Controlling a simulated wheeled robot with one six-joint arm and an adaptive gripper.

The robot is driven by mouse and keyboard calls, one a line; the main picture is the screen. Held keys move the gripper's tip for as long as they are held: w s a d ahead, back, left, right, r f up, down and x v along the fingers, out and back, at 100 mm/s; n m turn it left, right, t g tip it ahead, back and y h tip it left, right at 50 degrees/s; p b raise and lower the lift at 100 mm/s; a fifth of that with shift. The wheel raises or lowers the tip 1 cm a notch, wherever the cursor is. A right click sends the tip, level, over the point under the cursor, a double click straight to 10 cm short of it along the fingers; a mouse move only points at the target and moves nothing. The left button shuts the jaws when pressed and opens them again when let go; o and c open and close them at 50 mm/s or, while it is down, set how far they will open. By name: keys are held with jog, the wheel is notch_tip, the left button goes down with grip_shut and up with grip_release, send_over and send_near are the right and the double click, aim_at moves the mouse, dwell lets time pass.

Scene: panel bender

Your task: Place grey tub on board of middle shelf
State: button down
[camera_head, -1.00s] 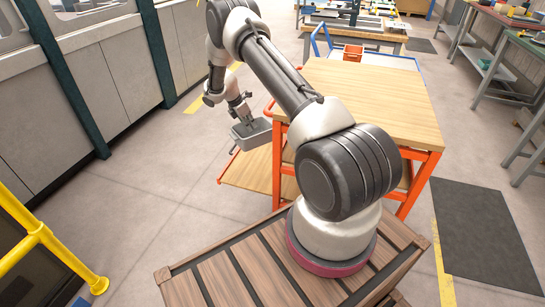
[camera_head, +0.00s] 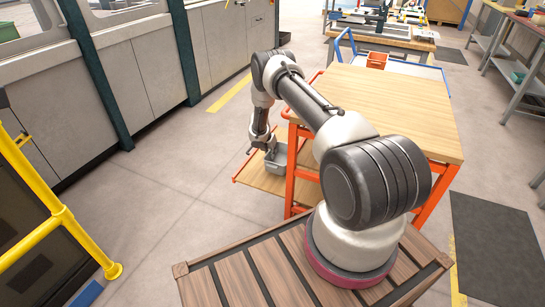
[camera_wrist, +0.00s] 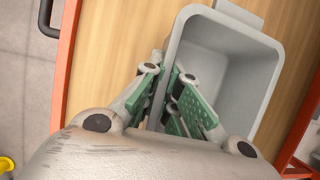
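The grey tub (camera_head: 279,157) is over the left, extended part of the trolley's middle shelf board (camera_head: 262,179). It looks upright; whether its base touches the board I cannot tell. In the wrist view the open-topped, empty tub (camera_wrist: 232,62) is seen from above over the wooden board (camera_wrist: 112,55). My gripper (camera_wrist: 176,76) has its green-padded fingers at the tub's left wall, one outside and one inside, and looks shut on that wall. In the head view my gripper (camera_head: 268,146) is partly hidden by the wrist.
The trolley has an orange frame (camera_head: 291,165) and a bare wooden top (camera_head: 395,105) right of my arm. A yellow rail (camera_head: 62,222) stands at left. Grey machine cabinets (camera_head: 150,75) line the left wall. The floor between is clear.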

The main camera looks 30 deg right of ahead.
jog(key=shift+f, duration=1.05)
jog(key=c, duration=1.6)
grip_release()
jog(key=shift+f, duration=0.15)
jog(key=shift+c, duration=0.2)
